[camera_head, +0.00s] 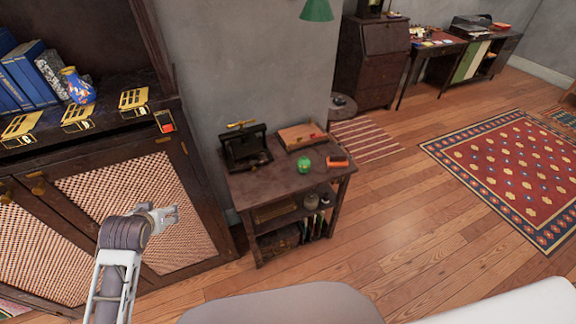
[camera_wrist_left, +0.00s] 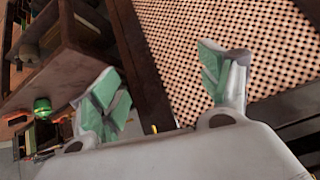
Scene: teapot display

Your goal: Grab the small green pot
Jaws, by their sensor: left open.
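The small green pot (camera_head: 304,164) stands on top of the small dark wooden table (camera_head: 262,186), near its middle. A round green thing that looks like the same pot shows small at the left of the left wrist view (camera_wrist_left: 42,106). My left gripper (camera_head: 170,216) is in front of the woven cabinet door, left of the table and well apart from the pot. In the left wrist view its two green-padded fingers (camera_wrist_left: 165,90) are spread apart with nothing between them. My right gripper is not in view.
A black device (camera_head: 245,148) stands left of the pot, a wooden box (camera_head: 301,136) behind it, and an orange item (camera_head: 337,162) right of it. The dark cabinet (camera_head: 130,195) is close beside my left gripper. The wooden floor (camera_head: 385,220) right of the table is clear.

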